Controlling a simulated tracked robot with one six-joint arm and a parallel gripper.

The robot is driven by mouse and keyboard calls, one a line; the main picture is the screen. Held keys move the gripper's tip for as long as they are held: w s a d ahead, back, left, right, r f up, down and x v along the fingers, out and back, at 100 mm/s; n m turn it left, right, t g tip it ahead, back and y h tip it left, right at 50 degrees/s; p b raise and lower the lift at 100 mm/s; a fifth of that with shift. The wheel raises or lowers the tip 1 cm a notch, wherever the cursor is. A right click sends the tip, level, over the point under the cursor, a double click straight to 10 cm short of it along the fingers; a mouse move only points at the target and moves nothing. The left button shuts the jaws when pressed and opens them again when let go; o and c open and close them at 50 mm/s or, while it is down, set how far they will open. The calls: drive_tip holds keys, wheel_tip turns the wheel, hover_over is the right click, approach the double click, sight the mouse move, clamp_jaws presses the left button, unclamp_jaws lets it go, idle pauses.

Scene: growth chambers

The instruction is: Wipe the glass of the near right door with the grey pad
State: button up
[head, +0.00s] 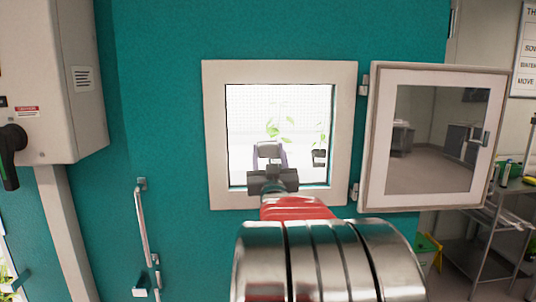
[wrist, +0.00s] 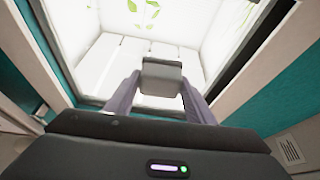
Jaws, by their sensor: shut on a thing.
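The grey pad (head: 268,149) is held between the two purple-grey fingers of my gripper (head: 270,157). In the wrist view the pad (wrist: 161,77) sits squarely between the fingertips (wrist: 160,84). The gripper is in front of an open, brightly lit chamber opening (head: 240,110); I cannot tell whether the pad is past its frame. A door with a pale frame (head: 378,140) stands swung open to the right of the opening. Its glass (head: 430,140) shows a room with benches. The pad is apart from this glass, to its left.
Green seedlings (head: 280,127) stand inside the white chamber. Its pale surround (head: 217,140) and the door hinges (head: 363,86) edge the opening. A grey control box (head: 50,80) is at upper left, a rail (head: 144,225) below it. A metal shelf trolley (head: 490,240) stands at lower right.

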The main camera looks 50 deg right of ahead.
drive_tip(key=shift+w+d, duration=0.6)
drive_tip(key=shift+d, duration=0.1)
idle(1.1)
drive_tip(key=s+d, duration=0.2)
drive_tip(key=s, duration=0.1)
drive_tip(key=shift+d, duration=0.25)
idle(0.4)
drive_tip(key=shift+r, duration=0.15)
drive_tip(key=shift+d+r, duration=0.1)
drive_tip(key=shift+r, duration=0.7)
